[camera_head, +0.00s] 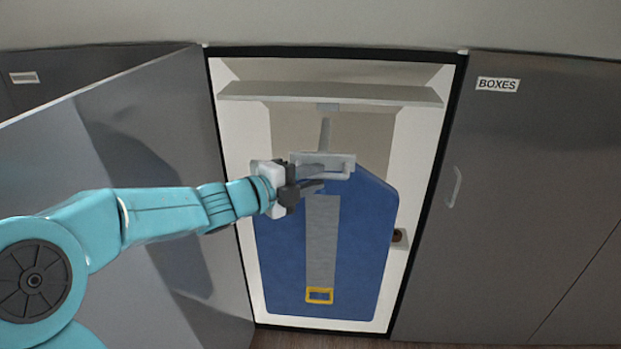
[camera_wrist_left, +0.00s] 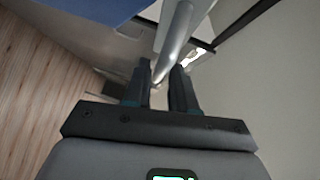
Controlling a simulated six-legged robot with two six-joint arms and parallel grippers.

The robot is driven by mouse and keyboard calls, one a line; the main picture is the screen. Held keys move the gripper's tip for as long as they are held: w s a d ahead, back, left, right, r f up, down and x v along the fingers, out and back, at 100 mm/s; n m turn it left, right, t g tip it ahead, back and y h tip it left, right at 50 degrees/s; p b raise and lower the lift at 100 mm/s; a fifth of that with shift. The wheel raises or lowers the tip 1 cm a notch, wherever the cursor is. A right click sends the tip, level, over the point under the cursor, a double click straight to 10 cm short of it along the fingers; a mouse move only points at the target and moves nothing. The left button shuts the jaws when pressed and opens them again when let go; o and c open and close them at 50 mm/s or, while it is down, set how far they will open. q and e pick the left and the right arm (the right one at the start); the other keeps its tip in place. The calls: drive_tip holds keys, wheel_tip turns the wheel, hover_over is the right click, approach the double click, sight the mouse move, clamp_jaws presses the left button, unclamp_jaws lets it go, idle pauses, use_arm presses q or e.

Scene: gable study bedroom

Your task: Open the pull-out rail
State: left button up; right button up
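The pull-out rail (camera_head: 325,134) is a grey bar under the shelf of an open cabinet, with a pale frame-like handle (camera_head: 340,160) at its front end. A blue garment bag (camera_head: 275,240) with a grey stripe hangs below it. My left gripper (camera_head: 318,179) is at the left part of the handle, in front of the bag's top. In the left wrist view its two fingers (camera_wrist_left: 160,85) stand a narrow gap apart, with a grey bar (camera_wrist_left: 174,40) reaching down to the gap. Whether they clamp it is unclear. My right gripper is out of view.
A grey door (camera_head: 180,110) stands open at the left, beside my left arm. A closed grey door (camera_head: 530,170) marked BOXES, with a pale handle (camera_head: 454,187), is at the right. A shelf (camera_head: 290,90) lies above the rail. A small brown thing (camera_head: 398,236) shows at the bag's right edge.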

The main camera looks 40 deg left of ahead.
use_arm(q)
drive_tip(key=v, duration=1.6)
drive_tip(key=shift+s+r, duration=0.1)
drive_tip(key=shift+s, duration=0.05)
